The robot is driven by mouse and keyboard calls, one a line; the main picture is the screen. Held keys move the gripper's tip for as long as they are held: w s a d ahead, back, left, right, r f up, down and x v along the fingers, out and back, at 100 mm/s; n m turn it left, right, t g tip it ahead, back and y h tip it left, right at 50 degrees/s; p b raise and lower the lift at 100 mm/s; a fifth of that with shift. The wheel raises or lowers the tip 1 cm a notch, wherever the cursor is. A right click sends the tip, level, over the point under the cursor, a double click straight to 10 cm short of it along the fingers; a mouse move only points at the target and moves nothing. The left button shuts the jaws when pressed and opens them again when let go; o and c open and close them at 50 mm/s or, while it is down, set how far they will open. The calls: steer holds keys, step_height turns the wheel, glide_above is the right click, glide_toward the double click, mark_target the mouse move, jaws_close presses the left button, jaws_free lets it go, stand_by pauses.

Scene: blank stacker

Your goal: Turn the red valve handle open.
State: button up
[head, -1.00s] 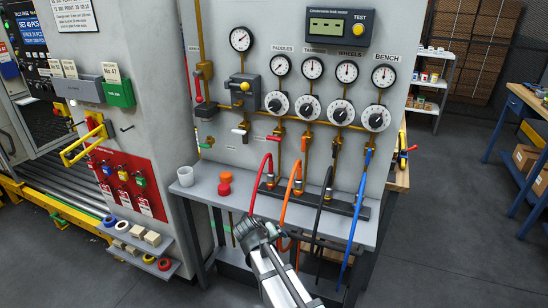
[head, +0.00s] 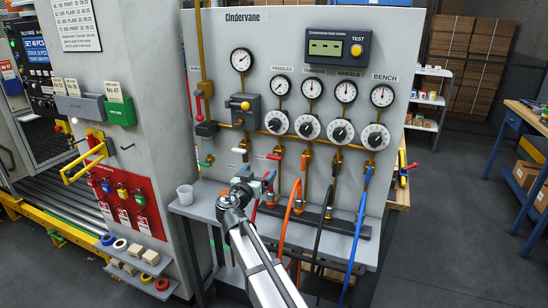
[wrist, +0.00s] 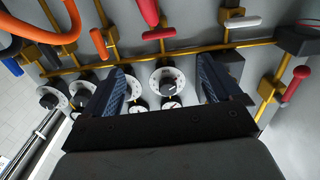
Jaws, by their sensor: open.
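A red valve handle (head: 274,157) lies roughly level on the brass pipework above the red hose; the wrist view shows it (wrist: 158,33) beyond and between my fingers. Another red handle (head: 198,108) hangs along the vertical pipe at the panel's left; it shows at the right in the wrist view (wrist: 295,82). The pictures do not settle which one is meant. My gripper (wrist: 161,68) is open and empty, facing the panel, apart from both handles. In the head view, its end (head: 252,182) is below the level red handle, and its fingers are unclear.
A white handle (head: 240,151) is left of the level red one; an orange-red handle (head: 305,157) is to its right. Hoses, including a blue one (head: 358,225), hang over the grey shelf (head: 205,212). Dials and gauges fill the panel above. A pale cup (head: 186,194) stands at left.

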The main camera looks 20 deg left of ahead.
mark_target(273, 157)
steer(key=w, duration=1.3)
steer(key=shift+w, duration=0.4)
steer(key=shift+c, duration=0.3)
steer(key=c, duration=0.9)
